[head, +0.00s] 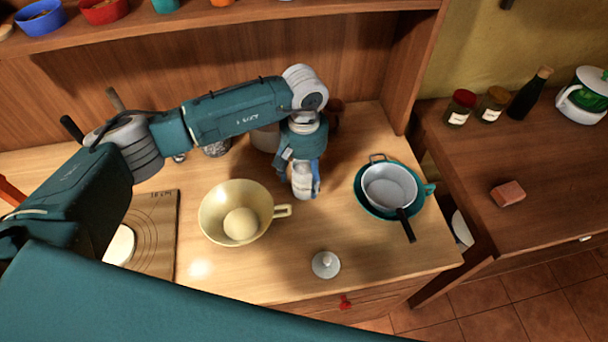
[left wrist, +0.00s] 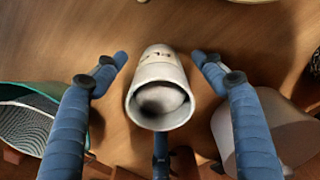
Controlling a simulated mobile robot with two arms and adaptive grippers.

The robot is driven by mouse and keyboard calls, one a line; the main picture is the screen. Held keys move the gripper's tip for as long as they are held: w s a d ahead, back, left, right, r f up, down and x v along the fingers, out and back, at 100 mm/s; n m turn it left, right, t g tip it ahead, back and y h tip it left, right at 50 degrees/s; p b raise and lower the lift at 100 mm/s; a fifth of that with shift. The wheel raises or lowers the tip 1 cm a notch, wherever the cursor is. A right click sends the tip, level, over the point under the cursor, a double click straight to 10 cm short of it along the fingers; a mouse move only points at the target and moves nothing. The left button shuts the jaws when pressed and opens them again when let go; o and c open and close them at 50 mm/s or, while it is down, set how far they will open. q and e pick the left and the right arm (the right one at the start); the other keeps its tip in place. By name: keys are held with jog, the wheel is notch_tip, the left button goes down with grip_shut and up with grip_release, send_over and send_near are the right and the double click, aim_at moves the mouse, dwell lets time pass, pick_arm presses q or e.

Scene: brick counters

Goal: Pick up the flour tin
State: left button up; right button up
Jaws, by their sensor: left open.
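A small white open-topped tin (head: 302,178), which looks like the flour tin, stands on the wooden counter; no label can be read. In the left wrist view the tin (left wrist: 161,100) shows its round rim and shadowed inside. My left gripper (head: 304,190) comes down over it from above. Its blue fingers are open, one on either side of the tin, with a gap to each side in the left wrist view (left wrist: 160,62). In the head view the fingers partly hide the tin. My right gripper is in neither view.
A cream bowl (head: 213,221) with dough stands left of the tin, with its handle towards it. A white lid (head: 326,265) lies in front. A teal colander (head: 362,203) holding a pan is at right. A pale canister (head: 265,138) stands close behind.

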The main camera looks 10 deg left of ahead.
pick_arm(q)
jog(key=c, duration=1.5)
jog(key=shift+c, duration=0.2)
jog(key=shift+w+r, duration=0.1)
jog(key=shift+r, duration=0.4)
notch_tip(320, 180, up, 19)
jog(key=b, duration=0.6)
